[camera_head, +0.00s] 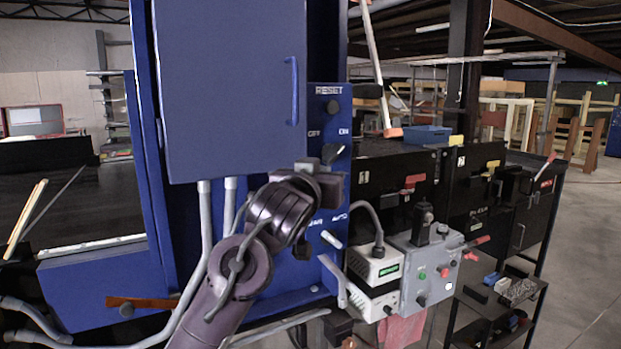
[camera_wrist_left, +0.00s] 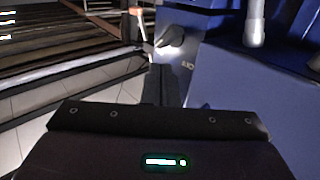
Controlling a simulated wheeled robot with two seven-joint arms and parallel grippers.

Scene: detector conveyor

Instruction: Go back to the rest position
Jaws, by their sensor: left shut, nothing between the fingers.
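My left arm comes up from the bottom of the head view, and its gripper (camera_head: 335,165) is in front of the narrow switch panel of the blue machine (camera_head: 230,90). In the left wrist view the two dark fingers (camera_wrist_left: 161,85) are together with nothing between them. Their tips point towards a dark rotary knob (camera_wrist_left: 172,38) on the blue panel; I cannot tell whether they touch it. In the head view the gripper covers the middle of the panel, below the OFF and ON labels. My right gripper is not in view.
A RESET button (camera_head: 332,107) is at the panel's top and a light switch lever (camera_head: 331,239) lower down. Right of the panel are a grey control box (camera_head: 425,262) with buttons, white-fronted boxes (camera_head: 374,264) and a black rack (camera_head: 490,210). Open floor (camera_head: 585,260) lies far right.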

